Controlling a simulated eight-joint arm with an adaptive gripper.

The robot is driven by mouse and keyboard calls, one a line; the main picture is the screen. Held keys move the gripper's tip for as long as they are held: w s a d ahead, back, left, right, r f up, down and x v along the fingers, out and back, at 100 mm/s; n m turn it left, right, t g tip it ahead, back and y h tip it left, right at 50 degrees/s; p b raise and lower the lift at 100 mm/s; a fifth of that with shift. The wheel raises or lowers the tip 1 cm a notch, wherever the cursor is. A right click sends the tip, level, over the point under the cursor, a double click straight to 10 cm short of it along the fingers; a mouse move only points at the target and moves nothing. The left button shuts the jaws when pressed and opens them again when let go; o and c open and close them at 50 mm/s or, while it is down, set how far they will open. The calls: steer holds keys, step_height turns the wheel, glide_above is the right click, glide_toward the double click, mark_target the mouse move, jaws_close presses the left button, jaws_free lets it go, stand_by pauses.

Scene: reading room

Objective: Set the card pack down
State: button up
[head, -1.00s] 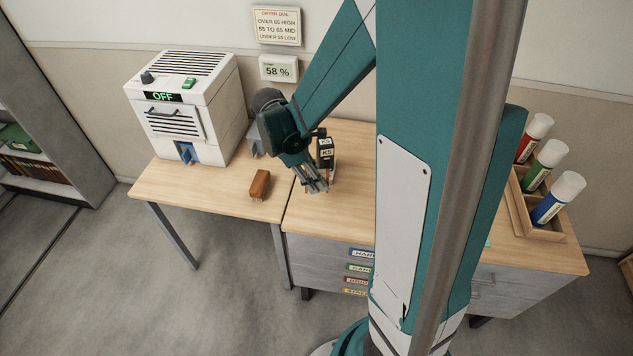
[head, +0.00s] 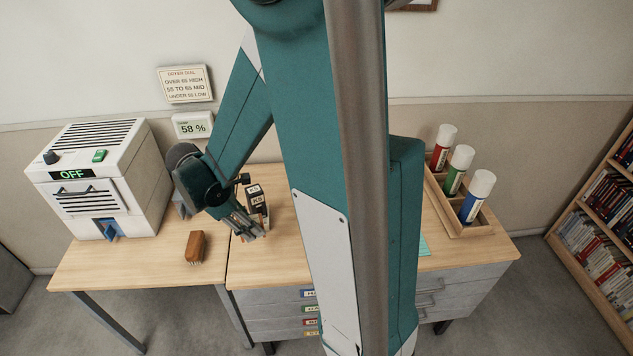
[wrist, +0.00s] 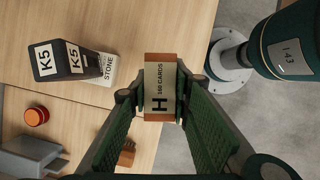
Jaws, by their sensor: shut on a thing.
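The card pack (wrist: 160,90), a white and brown box marked "H" and "160 CARDS", is between my gripper's fingers in the wrist view. My gripper (wrist: 158,105) is shut on it. In the head view my gripper (head: 250,232) is low over the desk (head: 225,178), near its front edge. The pack is hard to make out there. I cannot tell whether its underside touches the desk.
A dark block marked K5 (head: 258,208) stands close behind my gripper; it also shows in the wrist view (wrist: 62,62). A brown brush (head: 195,247) lies to the left. A white machine reading OFF (head: 135,172) and a bottle rack (head: 440,212) flank the desk space.

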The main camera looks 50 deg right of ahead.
step_height(320, 180, up, 10)
steer(key=shift+f, duration=0.25)
steer(key=shift+d+r, duration=0.15)
steer(key=shift+r, duration=0.05)
steer(key=w+d+n+t, duration=0.1)
steer(key=w+d+n, duration=0.25)
steer(key=d, duration=1.15)
steer(key=w+d+n+t, duration=0.2)
steer(key=d+n, duration=0.2)
steer(key=d, duration=1.1)
steer(key=w+d+n+t, duration=0.1)
steer(key=w+d+n, duration=0.25)
steer(key=d, duration=1.15)
step_height(320, 180, down, 11)
steer(key=shift+s, duration=0.3)
steer(key=shift+f, duration=0.1)
steer(key=shift+f, duration=3.1)
